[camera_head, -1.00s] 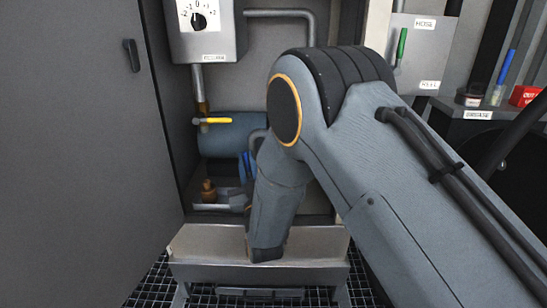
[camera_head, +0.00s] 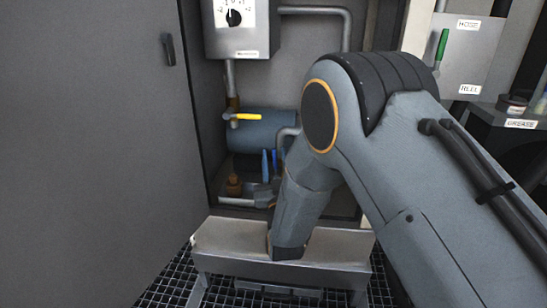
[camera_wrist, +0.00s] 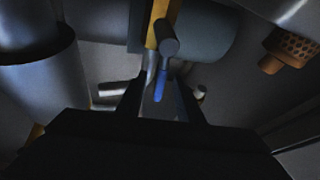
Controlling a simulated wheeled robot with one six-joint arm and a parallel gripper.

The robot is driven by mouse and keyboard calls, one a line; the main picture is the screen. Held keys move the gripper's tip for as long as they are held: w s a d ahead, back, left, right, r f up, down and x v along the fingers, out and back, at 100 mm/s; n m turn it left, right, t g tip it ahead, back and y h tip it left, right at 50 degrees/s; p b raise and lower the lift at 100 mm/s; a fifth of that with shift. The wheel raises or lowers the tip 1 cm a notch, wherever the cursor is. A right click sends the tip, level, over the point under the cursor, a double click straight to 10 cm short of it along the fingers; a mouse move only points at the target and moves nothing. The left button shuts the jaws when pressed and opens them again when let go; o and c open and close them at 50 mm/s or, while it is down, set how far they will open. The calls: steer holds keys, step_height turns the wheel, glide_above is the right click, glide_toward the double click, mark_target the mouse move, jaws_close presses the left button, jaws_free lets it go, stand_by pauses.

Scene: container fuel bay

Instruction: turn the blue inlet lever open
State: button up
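The blue inlet lever (camera_head: 265,166) shows as a thin upright blue strip in the cabinet, below the blue tank and left of my forearm. More blue shows just right of it, partly hidden. In the wrist view a blue lever (camera_wrist: 160,84) lies in the gap between my dark fingers, below a grey rounded end. My gripper (camera_wrist: 160,108) has its fingers apart; contact with the lever cannot be told.
The blue tank (camera_head: 252,134) has a yellow handle (camera_head: 243,117) at its upper left. A gauge box (camera_head: 238,30) hangs above. A grey tray (camera_head: 230,243) stands in front, close to my arm. A cabinet door (camera_head: 90,150) fills the left. An orange mesh part (camera_wrist: 291,48) is at right in the wrist view.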

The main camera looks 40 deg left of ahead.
steer(key=p+v, duration=0.2)
steer(key=v, duration=0.6)
steer(key=shift+p, duration=0.3)
steer(key=shift+w, duration=0.1)
